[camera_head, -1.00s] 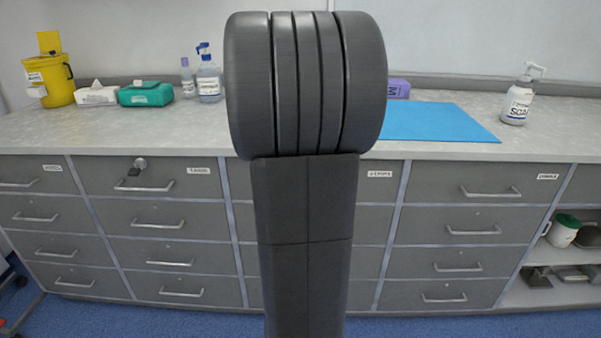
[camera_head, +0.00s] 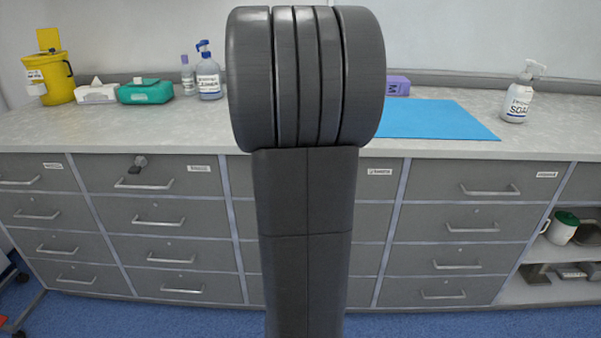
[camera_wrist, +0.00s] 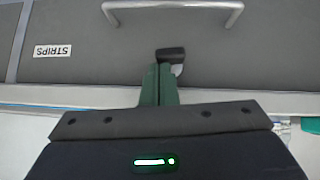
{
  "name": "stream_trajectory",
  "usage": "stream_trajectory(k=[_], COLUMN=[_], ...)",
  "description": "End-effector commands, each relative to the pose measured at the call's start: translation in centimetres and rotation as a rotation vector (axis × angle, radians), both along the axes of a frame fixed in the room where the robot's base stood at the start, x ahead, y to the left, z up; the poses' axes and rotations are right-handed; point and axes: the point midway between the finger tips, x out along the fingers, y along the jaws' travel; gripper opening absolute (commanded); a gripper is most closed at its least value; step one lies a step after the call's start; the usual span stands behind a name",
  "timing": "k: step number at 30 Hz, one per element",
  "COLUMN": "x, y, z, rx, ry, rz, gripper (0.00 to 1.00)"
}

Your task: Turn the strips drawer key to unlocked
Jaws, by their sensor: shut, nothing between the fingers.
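The strips drawer (camera_wrist: 110,55) shows upside down in the wrist view, with its STRIPS label (camera_wrist: 53,51) at left and its bar handle (camera_wrist: 172,5) at the top. A dark key (camera_wrist: 170,54) sits at the drawer front near its edge under the countertop. My gripper (camera_wrist: 160,70) has green fingers shut together, with nothing between them. The tips are right at the key, overlapping its left side in the picture; contact cannot be told. In the head view my arm hides the key and gripper, and the strips label (camera_head: 380,172) shows right of it.
Another key (camera_head: 139,162) sticks out of a top drawer farther left. The countertop (camera_head: 440,150) overhangs the drawers. It carries a blue mat (camera_head: 440,120), a soap bottle (camera_head: 517,98), a green box (camera_head: 146,93) and a yellow bin (camera_head: 50,78).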

Motion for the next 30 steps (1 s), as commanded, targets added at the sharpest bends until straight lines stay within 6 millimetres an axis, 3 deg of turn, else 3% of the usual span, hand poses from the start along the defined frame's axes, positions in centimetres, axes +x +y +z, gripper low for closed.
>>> stream_trajectory(k=[20, 30], x=[0.0, 0.4], y=[0.0, 0.0], z=[1.9, 6.4], rx=[0.000, 0.001], ry=[-0.001, -0.002], rz=[0.000, -0.001], gripper=[0.00, 0.00])
